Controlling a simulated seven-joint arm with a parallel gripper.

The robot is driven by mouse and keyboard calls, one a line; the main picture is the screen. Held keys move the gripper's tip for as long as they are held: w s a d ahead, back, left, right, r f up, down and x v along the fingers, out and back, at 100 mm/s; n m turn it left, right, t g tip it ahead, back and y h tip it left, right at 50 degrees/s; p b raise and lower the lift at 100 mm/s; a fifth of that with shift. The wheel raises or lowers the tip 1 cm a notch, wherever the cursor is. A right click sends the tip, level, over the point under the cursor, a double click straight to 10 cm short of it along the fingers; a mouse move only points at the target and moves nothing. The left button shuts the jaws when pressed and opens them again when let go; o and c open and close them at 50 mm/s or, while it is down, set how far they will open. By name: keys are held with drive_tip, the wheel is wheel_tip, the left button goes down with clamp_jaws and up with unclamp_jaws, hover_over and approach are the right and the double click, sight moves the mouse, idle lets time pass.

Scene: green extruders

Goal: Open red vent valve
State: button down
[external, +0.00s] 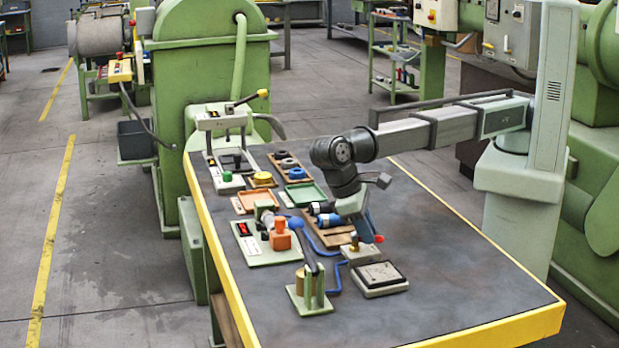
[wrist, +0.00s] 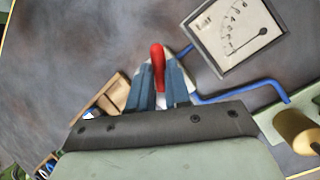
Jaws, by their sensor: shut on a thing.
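The red vent valve handle (wrist: 157,62) sits between the two blue fingers of my gripper (wrist: 160,85) in the wrist view. The fingers are shut on it, and its rounded red end sticks out beyond them. In the external view, my gripper (external: 369,228) reaches down over the table, with the red handle end (external: 378,239) showing at its tips. A pale valve block (external: 361,256) with a brass fitting stands just below and left of the tips. The fingers hide part of the handle, and the valve body is mostly hidden in the wrist view.
A square dial gauge (external: 379,277) stands close in front of the valve; it also shows in the wrist view (wrist: 235,35). A blue pipe (external: 334,276) runs beside it. A brass cylinder stand (external: 310,298) is to the left. A wooden tray (external: 337,240) lies behind. The table's right side is clear.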

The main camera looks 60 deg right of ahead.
idle(0.5)
drive_tip(key=c, duration=1.1)
unclamp_jaws()
drive_tip(key=m, duration=0.2)
drive_tip(key=m+g+y, duration=0.1)
drive_tip(key=m, duration=0.1)
drive_tip(key=shift+w+a+y, duration=0.1)
drive_tip(key=shift+a+y, duration=0.2)
drive_tip(key=shift+a, duration=0.1)
drive_tip(key=m+y, duration=0.1)
drive_tip(key=m, duration=0.3)
drive_tip(key=shift+w+a+y, duration=0.2)
drive_tip(key=shift+a+y, duration=0.2)
drive_tip(key=w+a+r+m+g+y, duration=0.15)
drive_tip(key=w+r, duration=0.25)
drive_tip(key=r, duration=0.9)
drive_tip(key=w+d+m+y, duration=0.1)
drive_tip(key=w+d, duration=0.3)
drive_tip(key=w, duration=0.3)
drive_tip(key=w+d+m+y, duration=0.1)
drive_tip(key=w+d, duration=0.3)
drive_tip(key=w, duration=0.2)
drive_tip(key=w+d+m+y, duration=0.1)
drive_tip(key=w+d+y, duration=0.1)
drive_tip(key=w+d, duration=0.3)
drive_tip(key=shift+w+m+t, duration=0.25)
drive_tip(key=shift+w+m, duration=0.1)
drive_tip(key=shift+w, duration=1)
